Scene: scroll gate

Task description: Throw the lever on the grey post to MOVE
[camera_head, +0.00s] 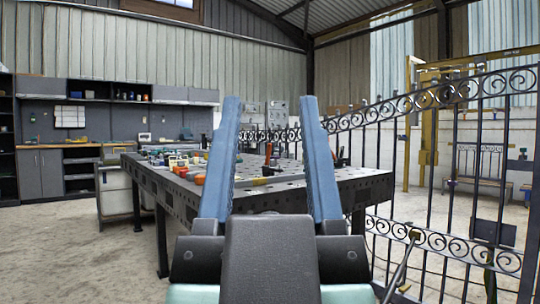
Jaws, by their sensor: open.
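My gripper (270,108) points away from me in the middle of the view. Its two blue fingers stand well apart with nothing between them. A thin grey rod (398,268) with a brownish tip slants up at the lower right, in front of the gate and to the right of my gripper. I cannot tell whether it is the lever. I cannot make out a grey post or a MOVE marking. The black scroll gate (443,244) runs along the right side.
A dark perforated worktable (350,185) with tools and small coloured items stands behind my gripper. A dark box (492,232) sits at the gate's right part. A yellow frame (411,130) and a bench (478,180) are beyond the gate. The floor (70,245) at left is clear.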

